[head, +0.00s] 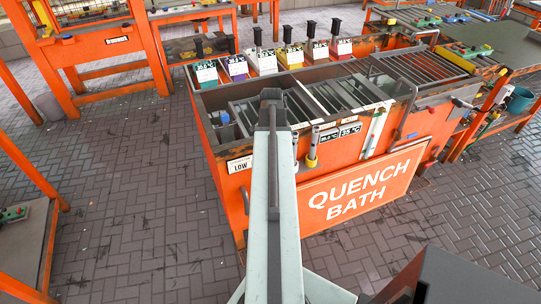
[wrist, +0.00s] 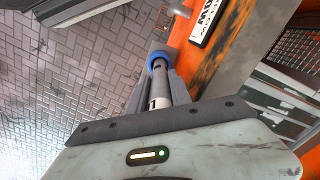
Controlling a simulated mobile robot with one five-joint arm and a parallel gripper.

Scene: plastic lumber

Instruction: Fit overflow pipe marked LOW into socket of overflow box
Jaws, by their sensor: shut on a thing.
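My gripper (wrist: 160,88) is shut around a grey pipe (wrist: 160,73) with a pale lower part and a dark mark like a 1. A blue ring (wrist: 157,60) circles the pipe's far end, close to a grey round part beside the orange wall; I cannot tell whether they touch. No LOW marking is readable on the pipe. In the head view my arm hides the gripper and pipe. A white LOW plate (head: 239,164) is on the left of the orange quench bath (head: 228,190). I cannot make out the overflow box or its socket for certain.
Several coloured boxes with black handles line the back rim. Orange benches stand around. The brick floor (head: 130,210) at left is clear.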

